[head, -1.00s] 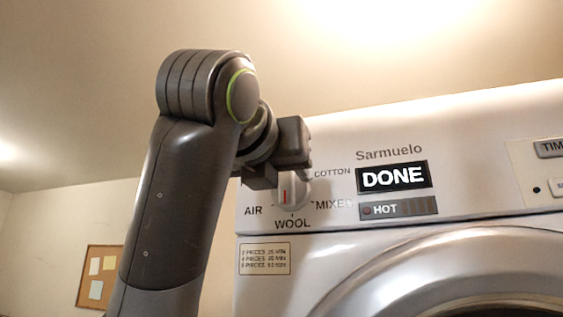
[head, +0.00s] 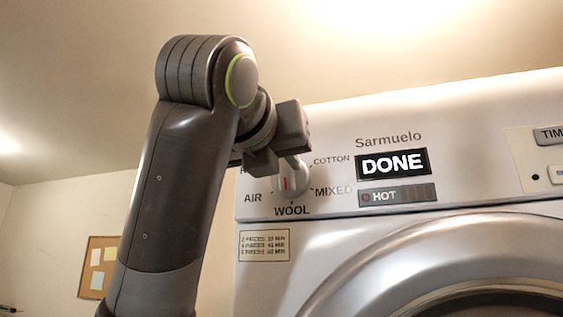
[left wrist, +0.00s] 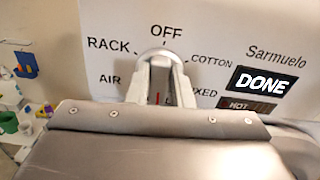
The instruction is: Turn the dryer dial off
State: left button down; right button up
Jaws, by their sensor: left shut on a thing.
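The dryer dial (head: 292,185) is a light round knob with a raised grip bar and a red mark, on the dryer's white front panel. In the left wrist view the dial (left wrist: 159,66) has OFF above it, and the red mark is at the lower end of its bar, on the WOOL side. My left gripper (head: 281,168) is shut on the dial. In the left wrist view its fingers (left wrist: 160,84) sit on either side of the bar. The gripper hides part of the dial and the OFF label in the head view. My right gripper is not in view.
The dryer's display (head: 393,164) reads DONE, with a HOT indicator (head: 397,196) below it. The round door (head: 400,262) is underneath. A cork board (head: 98,266) hangs on the wall at left. Colourful small items (left wrist: 25,65) show at the left wrist view's left edge.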

aim_at(286, 185)
pick_arm(q)
jog(key=f+n+b, duration=0.1)
jog(key=n+b, duration=0.2)
jog(key=n, duration=0.6)
jog(key=n+b, duration=0.3)
jog(key=n, duration=0.6)
jog(key=f+n+b, duration=0.1)
jog(key=n+b, duration=0.3)
jog(key=n, duration=0.4)
jog(key=shift+w+a+f+n, duration=0.15)
jog(key=shift+a+f+n, duration=0.15)
jog(key=shift+f+n, duration=0.1)
jog(key=n, duration=0.3)
jog(key=n+b, duration=0.1)
jog(key=shift+d+f, duration=0.15)
jog(key=shift+d, duration=0.1)
jog(key=shift+d+n, duration=0.2)
jog(key=shift+n, duration=1.8)
jog(key=c, duration=1.7)
grip_release()
jog(key=o, duration=0.4)
jog(key=shift+s, duration=0.25)
